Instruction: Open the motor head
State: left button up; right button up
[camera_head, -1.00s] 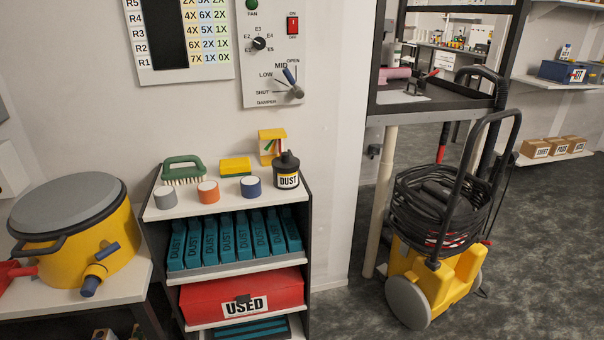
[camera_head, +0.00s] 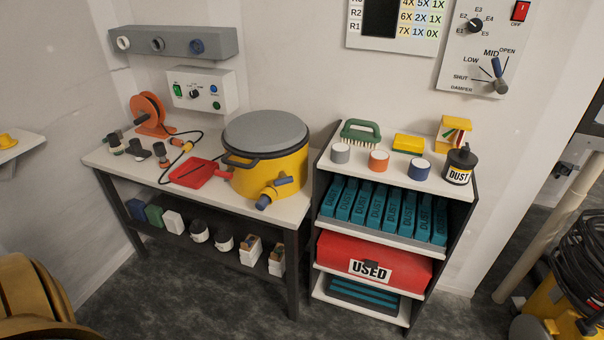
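A yellow drum (camera_head: 292,175) stands on the right end of the white-topped bench. It has a grey round head (camera_head: 265,132) on top, which is most likely the motor head, and it sits closed on the drum. A dark band runs under the head, with a dark handle (camera_head: 239,163) at its left front. Neither of my grippers is in view.
A red dustpan (camera_head: 196,173), an orange reel (camera_head: 149,113) and small fittings share the bench (camera_head: 120,165). A shelf unit (camera_head: 331,164) stands to its right. Tan rounded things (camera_head: 35,300) are at lower left. Grey floor (camera_head: 215,310) lies open in front.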

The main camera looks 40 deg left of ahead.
aim_at(258, 136)
jog(key=u, duration=1.45)
